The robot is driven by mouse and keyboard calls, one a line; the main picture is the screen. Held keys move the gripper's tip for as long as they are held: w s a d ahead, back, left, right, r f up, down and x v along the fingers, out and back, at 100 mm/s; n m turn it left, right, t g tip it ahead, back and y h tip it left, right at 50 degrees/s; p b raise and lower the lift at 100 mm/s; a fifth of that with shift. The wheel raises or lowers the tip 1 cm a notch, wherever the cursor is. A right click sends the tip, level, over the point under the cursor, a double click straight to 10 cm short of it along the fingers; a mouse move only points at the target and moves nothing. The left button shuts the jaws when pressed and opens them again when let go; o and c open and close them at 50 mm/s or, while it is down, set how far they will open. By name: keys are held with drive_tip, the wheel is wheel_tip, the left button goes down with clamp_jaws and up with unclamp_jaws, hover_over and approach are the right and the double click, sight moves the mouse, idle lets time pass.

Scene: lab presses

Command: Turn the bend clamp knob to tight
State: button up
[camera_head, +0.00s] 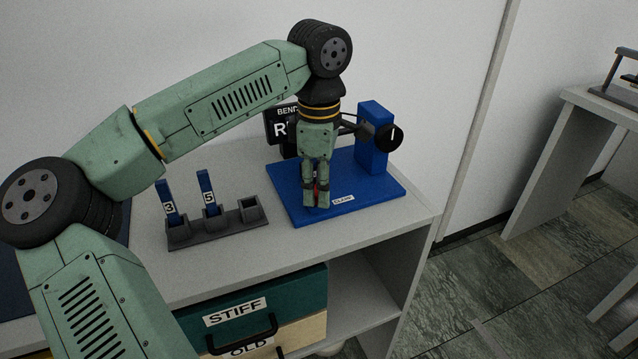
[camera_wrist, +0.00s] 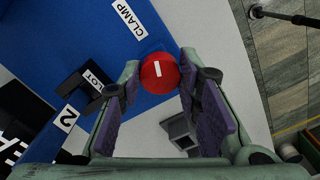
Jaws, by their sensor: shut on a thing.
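The clamp knob is round and red with a short white line on top; it shows in the wrist view (camera_wrist: 161,76). In the head view only a sliver of red shows between my fingers. A white CLAMP label (camera_wrist: 129,19) lies beside it on the blue press base (camera_head: 372,189); the label also shows in the head view (camera_head: 343,199). My gripper (camera_head: 316,201) points down over the front of the base, its fingers shut on the knob from both sides. In the wrist view the purple finger pads flank the knob, and the white line stays visible.
A blue post (camera_head: 372,150) with a black knob (camera_head: 389,138) stands at the base's right rear. A dark BEND display (camera_head: 279,124), partly hidden, stands behind my gripper. A grey rack (camera_head: 217,226) holds blue strips 3 and 5 at left. STIFF and OLD drawers (camera_head: 262,300) are below.

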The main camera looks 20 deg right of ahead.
drive_tip(key=m, duration=0.5)
drive_tip(key=shift+m, duration=0.3)
drive_tip(key=m, duration=0.5)
drive_tip(key=shift+s+a+m, duration=0.1)
drive_tip(key=shift+m, duration=0.2)
drive_tip(key=o, duration=1.1)
drive_tip(key=shift+o, duration=0.2)
wheel_tip(320, 180, up, 12)
